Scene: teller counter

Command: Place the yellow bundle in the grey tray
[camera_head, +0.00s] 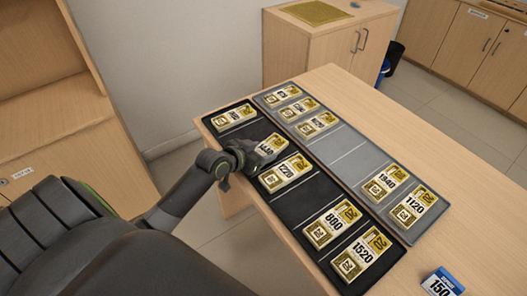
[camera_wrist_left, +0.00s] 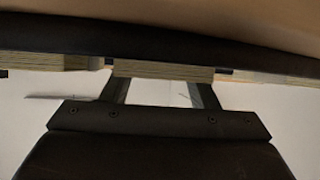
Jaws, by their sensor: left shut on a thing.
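Several yellow-banded bundles with printed numbers lie in two long trays side by side. The grey tray (camera_head: 362,153) is on the right, with bundles at its far and near ends and bare slots in its middle. The black tray (camera_head: 300,208) is on the left. My left gripper (camera_head: 258,152) is over the black tray, shut on a yellow bundle (camera_head: 272,144) between the far bundle and the one marked 1220. In the left wrist view the held bundle (camera_wrist_left: 163,69) shows edge-on between the fingers (camera_wrist_left: 162,82). Whether it is lifted is unclear. My right gripper is not in view.
A blue-labelled bundle (camera_head: 441,283) lies on the wooden counter (camera_head: 455,225) at the near right. Other bundles, such as 1220 (camera_head: 285,172), sit close beside my left gripper. A low cabinet (camera_head: 325,40) stands behind the counter.

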